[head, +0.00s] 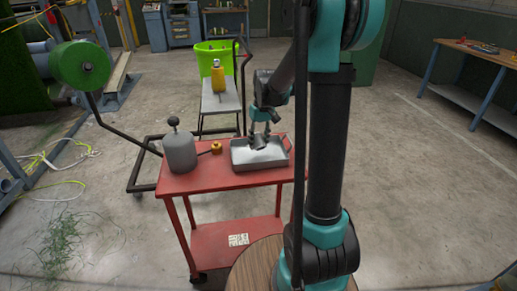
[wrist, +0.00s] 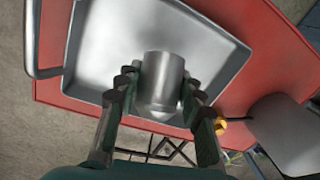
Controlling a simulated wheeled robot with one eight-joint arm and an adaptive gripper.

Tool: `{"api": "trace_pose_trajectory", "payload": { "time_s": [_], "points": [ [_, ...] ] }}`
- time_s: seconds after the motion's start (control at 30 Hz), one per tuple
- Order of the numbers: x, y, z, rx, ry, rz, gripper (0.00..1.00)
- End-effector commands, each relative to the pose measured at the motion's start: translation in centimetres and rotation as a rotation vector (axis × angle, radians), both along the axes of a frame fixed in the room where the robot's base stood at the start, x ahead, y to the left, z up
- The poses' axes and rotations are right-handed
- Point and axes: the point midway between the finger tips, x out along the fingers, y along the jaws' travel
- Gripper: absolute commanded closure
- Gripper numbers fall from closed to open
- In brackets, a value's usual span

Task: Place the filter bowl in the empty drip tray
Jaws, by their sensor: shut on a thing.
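The filter bowl (wrist: 163,84) is a small grey metal cylinder with a rounded end. My gripper (wrist: 160,95) is shut on it, one finger on each side. In the head view my gripper (head: 261,130) is over the drip tray, and the bowl (head: 258,141) shows below the fingers. The drip tray (head: 262,166) is a shallow silver rectangular pan with a handle, on the red cart. The wrist view shows the tray (wrist: 100,40) behind the bowl. Only the held bowl shows over its floor. I cannot tell whether the bowl touches the tray floor.
The red cart (head: 205,181) also carries a grey canister (head: 180,152) with a black knob, left of the tray, and a small brass fitting (head: 216,148) between them. A black-framed trolley with a yellow bottle (head: 218,78) and a green bin (head: 214,58) stand behind.

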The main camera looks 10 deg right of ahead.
Motion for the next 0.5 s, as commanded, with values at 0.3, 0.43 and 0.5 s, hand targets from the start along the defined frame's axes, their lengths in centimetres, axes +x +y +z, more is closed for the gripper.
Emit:
{"api": "trace_pose_trajectory", "payload": {
  "time_s": [0.3,0.43,0.5],
  "points": [
    [0.0,0.0,-3.3,0.000,0.000,0.000,0.98],
    [0.0,0.0,-3.3,0.000,0.000,0.000,0.98],
    [0.0,0.0,-3.3,0.000,0.000,0.000,0.98]
  ]
}}
